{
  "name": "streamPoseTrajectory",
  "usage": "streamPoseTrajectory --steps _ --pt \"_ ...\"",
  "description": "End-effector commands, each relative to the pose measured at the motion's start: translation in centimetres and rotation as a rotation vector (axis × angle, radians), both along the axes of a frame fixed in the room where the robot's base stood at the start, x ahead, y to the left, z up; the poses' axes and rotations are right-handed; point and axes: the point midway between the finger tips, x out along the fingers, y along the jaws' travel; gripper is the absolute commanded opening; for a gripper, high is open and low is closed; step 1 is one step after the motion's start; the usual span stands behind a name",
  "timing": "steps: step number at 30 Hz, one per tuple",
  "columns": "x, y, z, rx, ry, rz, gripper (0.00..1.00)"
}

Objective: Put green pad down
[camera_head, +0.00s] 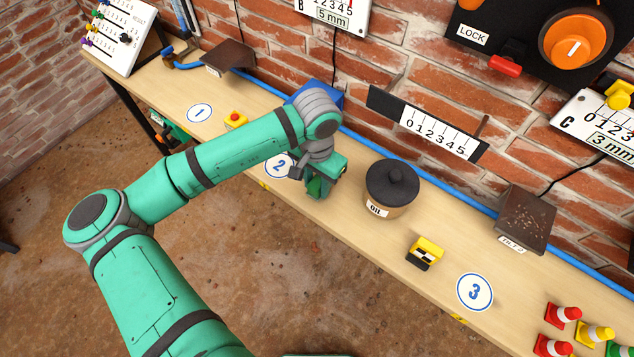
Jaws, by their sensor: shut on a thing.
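My teal gripper (322,181) points down over the wooden bench, just right of the circle marked 2 (277,165). It is shut on the green pad (316,188), a small dark green piece at the fingertips. My arm and wrist hide part of it. I cannot tell whether the pad touches the bench top or hangs slightly above it.
An oil pot (392,190) with a dark lid stands right of my gripper. A blue block (322,94) is behind my wrist. A yellow-black block (425,253) and several cones (563,313) are farther right. Bench (345,222) is bare in front of the pot.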

Motion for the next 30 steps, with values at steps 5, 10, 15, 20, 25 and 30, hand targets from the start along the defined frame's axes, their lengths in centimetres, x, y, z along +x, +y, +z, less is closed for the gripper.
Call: streamPoseTrajectory --steps 5,10,15,20,25,30 --pt "0.0 0.0 -0.1 -0.001 0.001 0.000 0.13" --pt "0.0 0.1 -0.3 0.001 -0.001 0.000 0.45" --pt "0.0 0.1 -0.3 0.000 0.000 0.001 0.49" --pt "0.0 0.1 -0.3 0.001 -0.001 0.001 0.49" --pt "0.0 0.0 0.9 0.000 -0.001 0.001 0.49" --pt "0.1 0.0 4.1 -0.001 -0.003 -0.001 0.49"
